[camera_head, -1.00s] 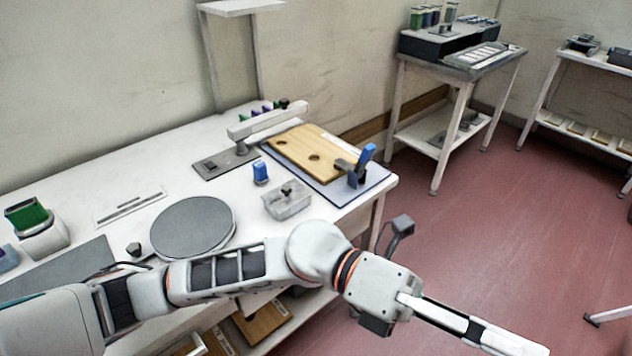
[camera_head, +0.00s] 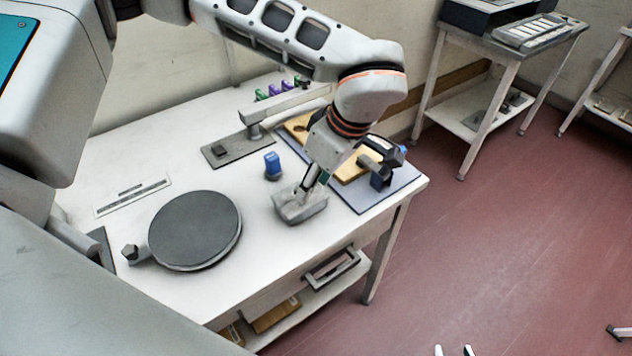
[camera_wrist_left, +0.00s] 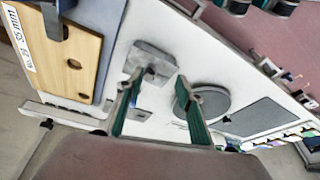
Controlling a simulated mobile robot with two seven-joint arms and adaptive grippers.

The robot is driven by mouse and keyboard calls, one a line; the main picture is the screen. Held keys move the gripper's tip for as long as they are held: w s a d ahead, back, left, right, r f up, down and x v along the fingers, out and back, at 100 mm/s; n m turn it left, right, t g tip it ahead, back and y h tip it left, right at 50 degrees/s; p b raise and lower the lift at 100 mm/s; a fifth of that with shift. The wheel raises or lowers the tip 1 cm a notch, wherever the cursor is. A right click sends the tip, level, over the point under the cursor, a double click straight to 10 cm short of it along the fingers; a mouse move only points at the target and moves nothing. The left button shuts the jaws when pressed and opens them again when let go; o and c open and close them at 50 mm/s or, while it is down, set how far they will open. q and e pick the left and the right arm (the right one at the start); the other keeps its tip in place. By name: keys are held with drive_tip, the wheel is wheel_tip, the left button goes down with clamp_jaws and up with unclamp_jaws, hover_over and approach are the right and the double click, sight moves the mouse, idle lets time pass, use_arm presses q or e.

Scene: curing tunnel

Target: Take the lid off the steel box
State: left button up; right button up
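The steel box (camera_head: 300,207) is a small grey box near the front right edge of the white table. In the left wrist view the box (camera_wrist_left: 150,58) shows with its lid on and a small knob on top. My left gripper (camera_head: 311,184) points down over the box; its wrist hides part of the lid. In the left wrist view the left gripper (camera_wrist_left: 160,76) is open, its green-lined fingers spread with the box ahead of the tips. Contact with the knob cannot be told. My right gripper (camera_head: 454,351) shows only two pale, parted fingertips at the bottom edge.
A blue-topped item (camera_head: 272,165) stands just left of the box. A round dark plate (camera_head: 195,229) lies further left. Behind the box is a grey fixture (camera_head: 238,150); to its right, a wooden board (camera_head: 352,172) with a dark clamp (camera_head: 380,170).

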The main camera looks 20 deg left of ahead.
use_arm(q)
drive_tip(key=w+a, duration=0.1)
drive_tip(key=w+a+f, duration=0.1)
drive_tip(key=a, duration=0.1)
drive_tip(key=shift+t+y, duration=0.3)
drive_tip(key=x, duration=0.5)
drive_tip(key=shift+w+d+p, duration=0.15)
drive_tip(key=shift+d+p, duration=0.05)
drive_tip(key=shift+p, duration=0.2)
clamp_jaws()
